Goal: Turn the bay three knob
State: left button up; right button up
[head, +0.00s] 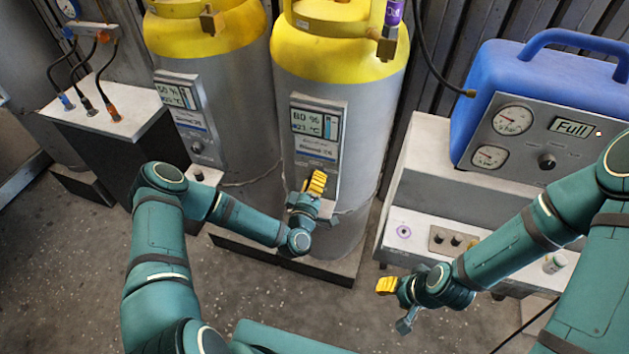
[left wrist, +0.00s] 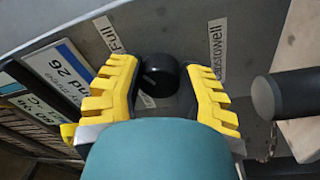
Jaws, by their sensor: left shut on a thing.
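A round black knob (left wrist: 159,75) sits on a grey panel between the yellow fingers of my left gripper (left wrist: 162,95) in the left wrist view. The gripper is shut on it. In the head view my left gripper (head: 316,184) is at the lower part of the display panel (head: 317,122) on the right-hand yellow-topped tank (head: 340,90); its fingers hide the knob there. I cannot read a bay number. My right gripper (head: 388,286) hangs low in front of the grey bench, touching nothing that I can see; whether its fingers are parted is unclear.
Another tank (head: 225,95) with a similar panel stands to the left. A blue unit (head: 540,80) with gauges and a black knob (head: 547,161) stands at the right on a grey bench (head: 430,165). A dark cylinder (left wrist: 290,95) juts in beside my left gripper. Open floor lies in front.

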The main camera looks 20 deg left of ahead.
dwell(0.3)
pick_arm(q)
jog(key=o, duration=1.2)
jog(key=s, duration=0.8)
jog(key=s+f, duration=0.1)
jog(key=s, duration=0.3)
jog(key=shift+d+f, duration=0.1)
